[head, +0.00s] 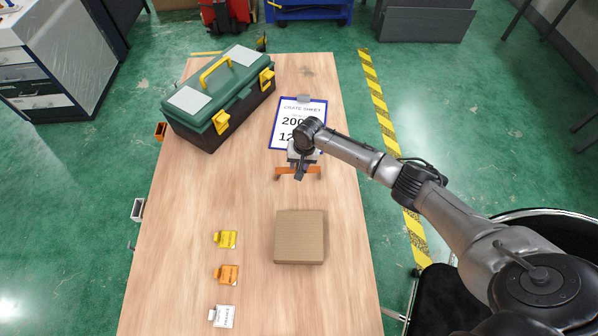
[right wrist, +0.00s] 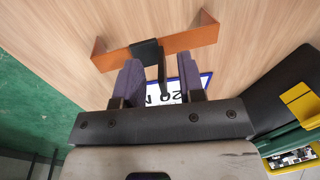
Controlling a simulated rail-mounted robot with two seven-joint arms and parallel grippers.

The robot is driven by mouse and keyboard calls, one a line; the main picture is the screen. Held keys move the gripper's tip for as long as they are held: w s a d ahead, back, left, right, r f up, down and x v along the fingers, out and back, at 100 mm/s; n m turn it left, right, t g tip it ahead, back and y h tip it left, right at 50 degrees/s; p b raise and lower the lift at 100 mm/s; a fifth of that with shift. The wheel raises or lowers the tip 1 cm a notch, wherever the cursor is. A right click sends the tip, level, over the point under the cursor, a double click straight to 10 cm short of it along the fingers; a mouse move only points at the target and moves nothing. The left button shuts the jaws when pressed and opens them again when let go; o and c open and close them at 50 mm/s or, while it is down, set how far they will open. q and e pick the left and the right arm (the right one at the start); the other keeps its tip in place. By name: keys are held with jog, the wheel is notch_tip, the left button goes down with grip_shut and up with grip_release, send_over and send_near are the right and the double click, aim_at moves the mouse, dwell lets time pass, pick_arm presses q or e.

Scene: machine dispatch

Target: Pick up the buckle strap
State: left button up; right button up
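The buckle strap (right wrist: 185,41) is an orange band with bent-up ends and a black buckle (right wrist: 146,50) at its middle, in the right wrist view. In the head view the strap (head: 313,170) shows orange on both sides of my right gripper (head: 299,168), which hides its middle. In the right wrist view my right gripper (right wrist: 158,82) is open, with its two purple-grey fingers apart. The black part of the buckle shows between and beyond the fingertips. I cannot tell whether the fingers touch it. My left gripper is not in view.
A crate sheet on a blue-edged board (head: 290,110) lies just behind the gripper. A green toolbox (head: 205,105) stands at the back left. A cardboard box (head: 300,237) sits in front. Yellow (head: 227,239), orange (head: 229,274) and white (head: 224,316) tags lie at the front left of the wooden table (head: 170,270).

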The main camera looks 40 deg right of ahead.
jog(key=shift+w+a+f, duration=0.1)
jog(key=shift+f, duration=0.55)
jog(key=shift+w+a+f, duration=0.1)
jog(key=shift+f, duration=0.55)
grip_shut()
